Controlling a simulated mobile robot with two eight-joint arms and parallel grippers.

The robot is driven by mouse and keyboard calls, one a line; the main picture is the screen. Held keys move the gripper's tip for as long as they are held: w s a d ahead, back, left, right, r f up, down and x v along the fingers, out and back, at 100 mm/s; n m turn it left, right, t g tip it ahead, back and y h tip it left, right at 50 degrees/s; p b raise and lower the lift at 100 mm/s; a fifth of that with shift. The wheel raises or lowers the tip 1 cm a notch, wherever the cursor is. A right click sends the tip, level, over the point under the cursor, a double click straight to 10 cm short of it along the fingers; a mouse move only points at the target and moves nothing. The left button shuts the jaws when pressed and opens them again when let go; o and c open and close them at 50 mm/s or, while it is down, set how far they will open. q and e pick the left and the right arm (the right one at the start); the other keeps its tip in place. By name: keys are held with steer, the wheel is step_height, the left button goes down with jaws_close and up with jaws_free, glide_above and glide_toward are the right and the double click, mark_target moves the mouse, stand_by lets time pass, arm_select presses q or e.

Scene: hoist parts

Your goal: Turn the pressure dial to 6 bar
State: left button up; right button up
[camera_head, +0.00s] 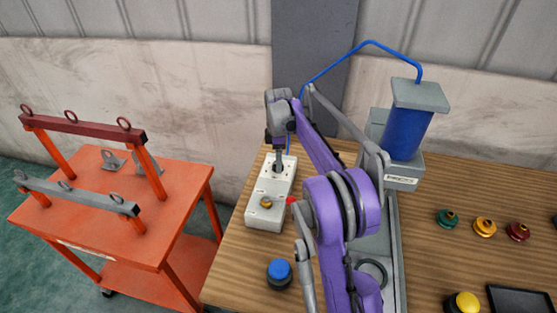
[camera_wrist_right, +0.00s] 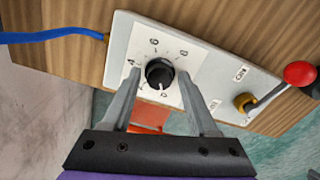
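The pressure dial (camera_wrist_right: 160,73) is a round black knob on a white numbered plate. It sits on a pale control box (camera_head: 264,215) on the wooden table, and the box also shows in the right wrist view (camera_wrist_right: 215,78). The dial's pointer setting is too small to read surely. My right gripper (camera_head: 279,160) points down over the far part of the box. In the right wrist view its two fingers (camera_wrist_right: 160,76) stand apart on either side of the dial, with narrow gaps showing. In the head view the gripper hides most of the dial. My left gripper is not in view.
A brass fitting and red-knobbed lever (camera_wrist_right: 299,73) are on the box's near end. A blue button (camera_head: 279,273) stands nearer. A blue cylinder (camera_head: 407,133) with a hose stands right, past my arm. An orange cart (camera_head: 185,205) stands left. Coloured knobs (camera_head: 484,227) lie right.

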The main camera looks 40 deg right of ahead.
jaws_close()
